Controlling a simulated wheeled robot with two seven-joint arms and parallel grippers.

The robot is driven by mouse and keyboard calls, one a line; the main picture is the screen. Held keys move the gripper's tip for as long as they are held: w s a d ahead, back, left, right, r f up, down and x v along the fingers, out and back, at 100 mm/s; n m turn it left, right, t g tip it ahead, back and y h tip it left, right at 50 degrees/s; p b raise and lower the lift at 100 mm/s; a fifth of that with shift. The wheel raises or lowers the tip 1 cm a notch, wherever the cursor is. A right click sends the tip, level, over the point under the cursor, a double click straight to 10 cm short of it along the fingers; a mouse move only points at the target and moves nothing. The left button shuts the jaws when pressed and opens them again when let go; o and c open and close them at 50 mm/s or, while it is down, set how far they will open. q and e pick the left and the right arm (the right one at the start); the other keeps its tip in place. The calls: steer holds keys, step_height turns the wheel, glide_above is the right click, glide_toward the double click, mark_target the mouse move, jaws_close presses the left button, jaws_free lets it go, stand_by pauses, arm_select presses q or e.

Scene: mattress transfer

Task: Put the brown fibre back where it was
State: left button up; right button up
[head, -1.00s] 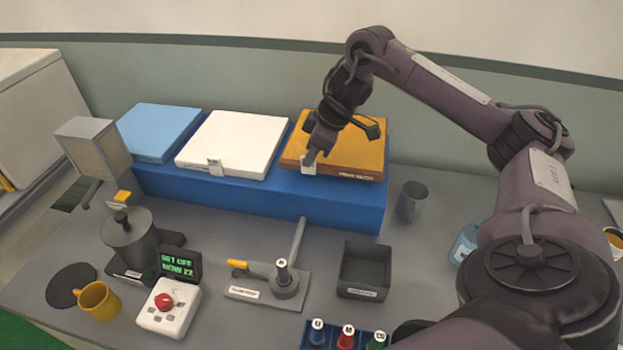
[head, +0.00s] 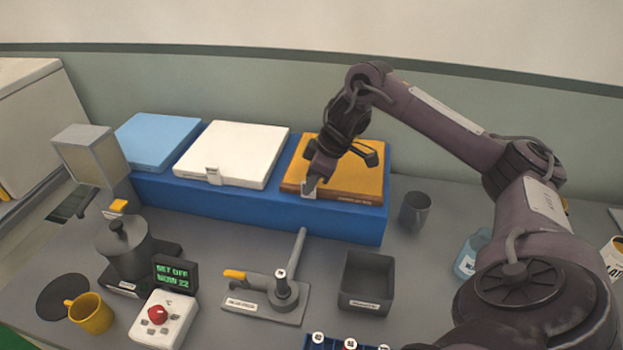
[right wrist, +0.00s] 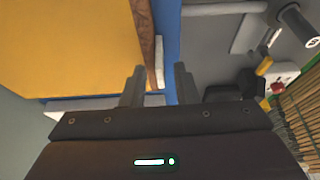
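The brown fibre is an orange-yellow slab with a brown front edge (head: 362,176). It lies at the right end of the long blue block (head: 250,212), seemingly flat on it. It also fills the left of the right wrist view (right wrist: 70,45). A white tab (right wrist: 160,62) sticks out at its front edge. My right gripper (head: 311,186) is at this tab. In the right wrist view its fingers (right wrist: 158,84) stand apart on either side of the tab, with a gap showing on the right. My left gripper is not in view.
A white slab (head: 235,152) and a light blue slab (head: 158,138) lie on the same block to the left. In front stand a dark open bin (head: 366,283), a lever press (head: 264,296) and a red-button box (head: 164,318). A grey cup (head: 415,210) is at right.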

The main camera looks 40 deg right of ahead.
steer(key=shift+r, duration=0.25)
steer(key=p+v, duration=0.6)
steer(key=v, duration=0.5)
steer(key=shift+s+r, duration=0.2)
steer(key=shift+r, duration=0.15)
steer(key=shift+d, duration=0.1)
